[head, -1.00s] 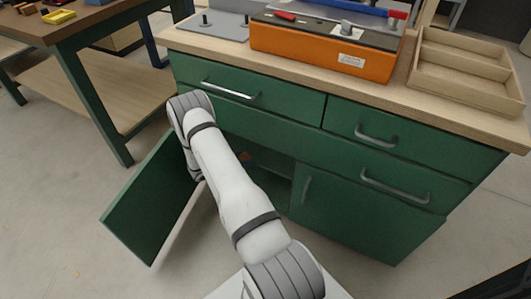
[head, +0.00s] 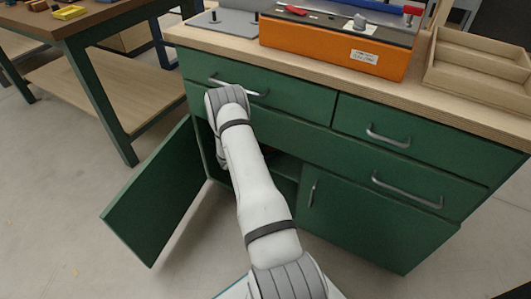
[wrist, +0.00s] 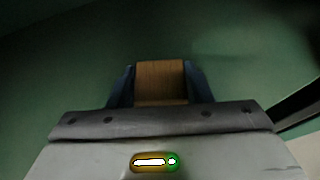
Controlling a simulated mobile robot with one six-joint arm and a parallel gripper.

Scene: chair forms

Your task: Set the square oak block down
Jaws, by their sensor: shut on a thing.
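In the wrist view my gripper (wrist: 160,88) is shut on the square oak block (wrist: 160,80), a brown wooden piece with its grain showing. The two dark fingers sit against its left and right sides. Around it is the dark green interior of the cabinet; I cannot tell whether the block touches a surface. In the head view my arm reaches into the opening behind the open left door (head: 150,198) of the green cabinet (head: 370,215). The gripper and block are hidden there by the arm and cabinet front.
The cabinet's right door (head: 350,215) is shut, as are its drawers. On the wooden top stand an orange machine (head: 330,50), a grey plate (head: 220,24) and a wooden tray (head: 475,85). A second workbench (head: 95,70) stands at the left. The open door borders my arm's left.

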